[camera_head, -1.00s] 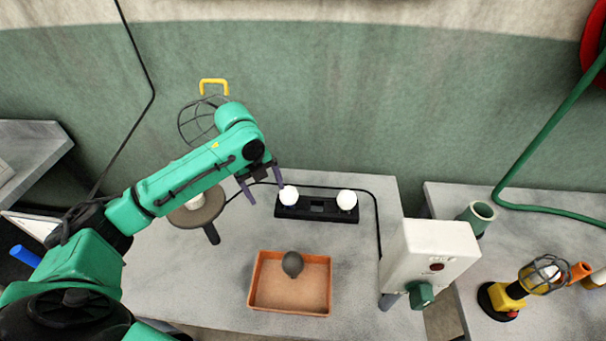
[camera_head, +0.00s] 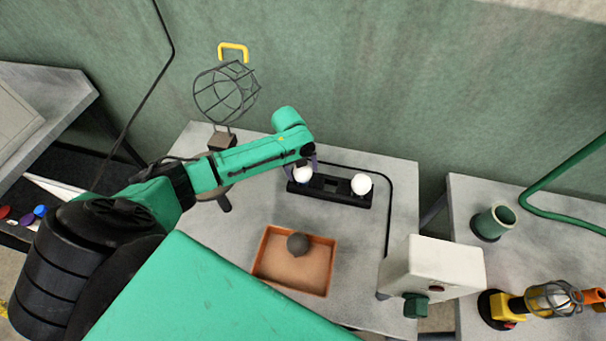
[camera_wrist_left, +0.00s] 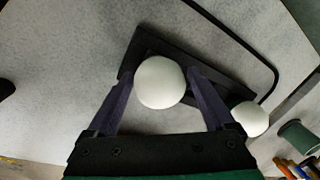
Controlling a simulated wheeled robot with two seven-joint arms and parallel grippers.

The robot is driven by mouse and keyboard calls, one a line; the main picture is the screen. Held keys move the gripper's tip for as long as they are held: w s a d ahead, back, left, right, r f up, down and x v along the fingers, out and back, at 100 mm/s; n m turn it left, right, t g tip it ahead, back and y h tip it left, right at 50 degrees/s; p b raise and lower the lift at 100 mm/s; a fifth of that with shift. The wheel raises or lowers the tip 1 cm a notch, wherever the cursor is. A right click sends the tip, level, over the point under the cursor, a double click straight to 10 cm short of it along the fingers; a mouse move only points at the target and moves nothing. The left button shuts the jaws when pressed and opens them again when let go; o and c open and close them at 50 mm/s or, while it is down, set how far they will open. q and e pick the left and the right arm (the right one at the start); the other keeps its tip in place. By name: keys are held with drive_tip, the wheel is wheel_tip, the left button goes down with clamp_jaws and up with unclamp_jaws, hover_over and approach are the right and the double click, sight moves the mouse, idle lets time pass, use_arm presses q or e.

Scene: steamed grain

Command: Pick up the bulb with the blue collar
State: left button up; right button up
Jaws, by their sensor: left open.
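Two white round bulbs sit in a black holder (camera_head: 329,191) on the grey table. The left bulb (camera_head: 303,175) is partly hidden behind my left gripper (camera_head: 302,166) in the head view. The right bulb (camera_head: 361,184) stands clear. The other bulb (camera_wrist_left: 250,119) is outside the fingers, at right. My right gripper is not in view.
An orange tray (camera_head: 262,272) with a dark round object (camera_head: 298,244) lies in front of the holder. A white box (camera_head: 437,264) stands at the table's right edge. A wire cage (camera_head: 226,94) rises at the back left. A black cable runs behind the holder.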

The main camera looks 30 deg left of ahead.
use_arm(q)
drive_tip(key=shift+f, duration=0.7)
drive_tip(key=c, duration=1.2)
drive_tip(key=shift+o, duration=0.2)
drive_tip(key=shift+r, duration=0.1)
